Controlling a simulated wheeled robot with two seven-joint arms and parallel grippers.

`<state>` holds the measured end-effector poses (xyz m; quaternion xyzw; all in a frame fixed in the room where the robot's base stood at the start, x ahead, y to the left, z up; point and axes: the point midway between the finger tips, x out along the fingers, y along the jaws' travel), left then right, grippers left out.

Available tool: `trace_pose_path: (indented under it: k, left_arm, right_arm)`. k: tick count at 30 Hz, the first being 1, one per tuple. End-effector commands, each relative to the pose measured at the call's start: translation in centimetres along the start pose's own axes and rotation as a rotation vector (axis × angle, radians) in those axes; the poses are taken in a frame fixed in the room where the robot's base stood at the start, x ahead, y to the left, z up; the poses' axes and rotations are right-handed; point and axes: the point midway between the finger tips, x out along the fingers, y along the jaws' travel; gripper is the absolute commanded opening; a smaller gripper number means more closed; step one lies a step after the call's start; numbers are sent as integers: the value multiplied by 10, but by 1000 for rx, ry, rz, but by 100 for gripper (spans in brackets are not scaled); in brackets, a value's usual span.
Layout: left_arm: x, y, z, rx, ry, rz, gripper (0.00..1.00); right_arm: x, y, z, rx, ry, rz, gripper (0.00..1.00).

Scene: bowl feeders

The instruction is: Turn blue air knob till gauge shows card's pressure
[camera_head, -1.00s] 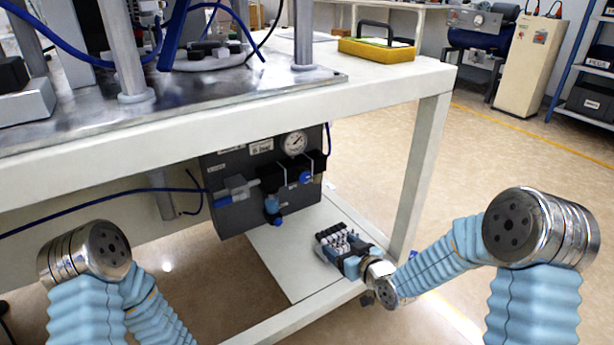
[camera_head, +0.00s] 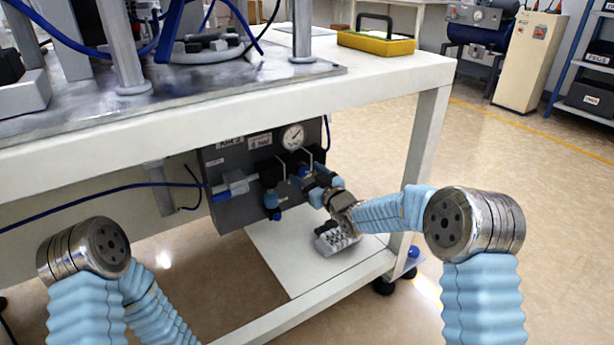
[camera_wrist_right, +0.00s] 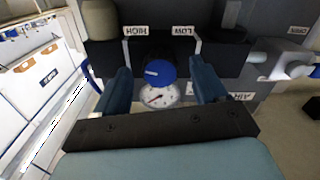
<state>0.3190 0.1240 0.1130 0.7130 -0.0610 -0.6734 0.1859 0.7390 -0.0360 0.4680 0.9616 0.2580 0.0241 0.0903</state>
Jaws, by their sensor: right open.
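The blue air knob (camera_wrist_right: 160,72) sits in the wrist view below the HIGH and LOW labels. My right gripper (camera_wrist_right: 160,80) is open, with one dark blue finger on each side of the knob; visible gaps separate them. In the head view my right gripper (camera_head: 309,181) is at the panel and partly covers the knob. The round white gauge (camera_head: 292,137) is above it; it also shows in the wrist view (camera_wrist_right: 158,97), partly hidden by the knob. Its reading is too small to tell. The card (camera_head: 259,141) left of the gauge seems to read 6 bar. My left gripper is out of view.
The dark air panel (camera_head: 232,160) hangs under the white table (camera_head: 225,122), with a blue-tipped filter (camera_head: 271,203) and hose fitting beside the knob. A table leg (camera_head: 424,140) stands to the right. The lower shelf (camera_head: 282,262) lies below.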

Motion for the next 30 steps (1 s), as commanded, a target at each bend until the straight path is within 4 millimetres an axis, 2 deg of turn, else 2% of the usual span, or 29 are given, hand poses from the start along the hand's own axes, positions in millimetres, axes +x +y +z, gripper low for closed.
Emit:
trace_pose_path:
  k: [3, 11, 22, 30]
  left_arm:
    - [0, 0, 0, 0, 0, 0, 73]
    - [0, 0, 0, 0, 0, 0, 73]
    - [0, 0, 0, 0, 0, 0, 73]
    - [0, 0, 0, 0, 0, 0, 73]
  right_arm:
    - [6, 0, 0, -1, 1, 0, 71]
    - [7, 0, 0, 0, 0, 0, 71]
    - [7, 0, 0, 0, 0, 1, 15]
    - [7, 0, 0, -37, 0, 0, 15]
